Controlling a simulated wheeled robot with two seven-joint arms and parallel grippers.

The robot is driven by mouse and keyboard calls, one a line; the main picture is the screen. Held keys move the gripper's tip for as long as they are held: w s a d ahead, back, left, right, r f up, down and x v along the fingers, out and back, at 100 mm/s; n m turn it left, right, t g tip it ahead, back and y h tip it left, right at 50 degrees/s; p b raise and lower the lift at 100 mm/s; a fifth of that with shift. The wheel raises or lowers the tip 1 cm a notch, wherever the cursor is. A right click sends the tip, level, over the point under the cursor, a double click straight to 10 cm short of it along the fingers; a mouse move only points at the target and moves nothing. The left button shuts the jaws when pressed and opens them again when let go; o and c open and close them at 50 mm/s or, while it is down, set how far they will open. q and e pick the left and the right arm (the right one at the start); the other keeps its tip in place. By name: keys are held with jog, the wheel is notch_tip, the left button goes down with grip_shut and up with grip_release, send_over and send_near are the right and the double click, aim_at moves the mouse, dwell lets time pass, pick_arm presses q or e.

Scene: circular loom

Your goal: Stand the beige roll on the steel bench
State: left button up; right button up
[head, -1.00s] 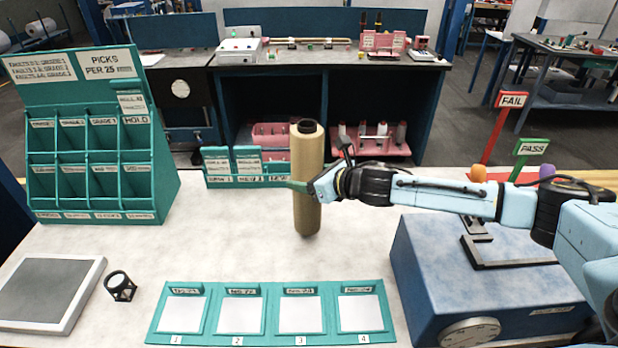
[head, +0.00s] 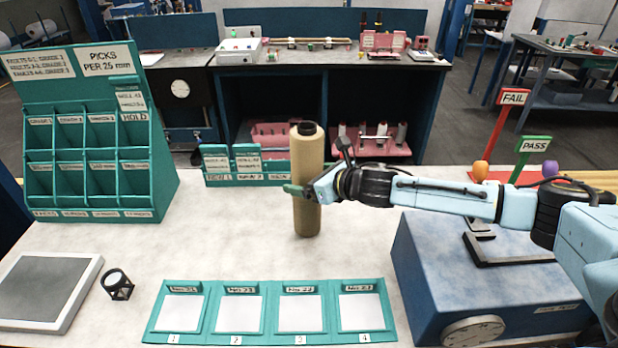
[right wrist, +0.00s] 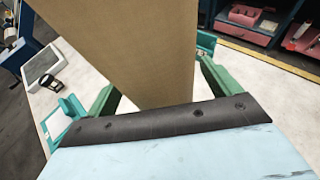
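The beige roll (head: 308,190), a tall tan cylinder with a dark core at its top, stands upright on the pale bench top (head: 200,245). My right gripper (head: 296,189) reaches it from the right at about mid-height, with a green finger crossing the roll's near side. In the right wrist view the roll (right wrist: 140,45) rises between the two green fingers of the gripper (right wrist: 160,85). Strips of pale bench show between the roll and the fingers, so the gripper looks open around it. The far fingertips are partly hidden. My left gripper is out of view.
A green rack (head: 90,150) stands at the left. A green tray with several numbered cards (head: 265,340) lies in front. A blue box with a dial (head: 480,285) sits under my right arm. A small green holder (head: 245,180) is behind the roll. Bench around the roll's base is clear.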

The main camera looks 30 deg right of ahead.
jog(key=shift+f, duration=0.15)
jog(key=shift+s, duration=0.15)
jog(key=b+v, duration=0.2)
jog(key=v, duration=1.1)
jog(key=shift+d, duration=0.1)
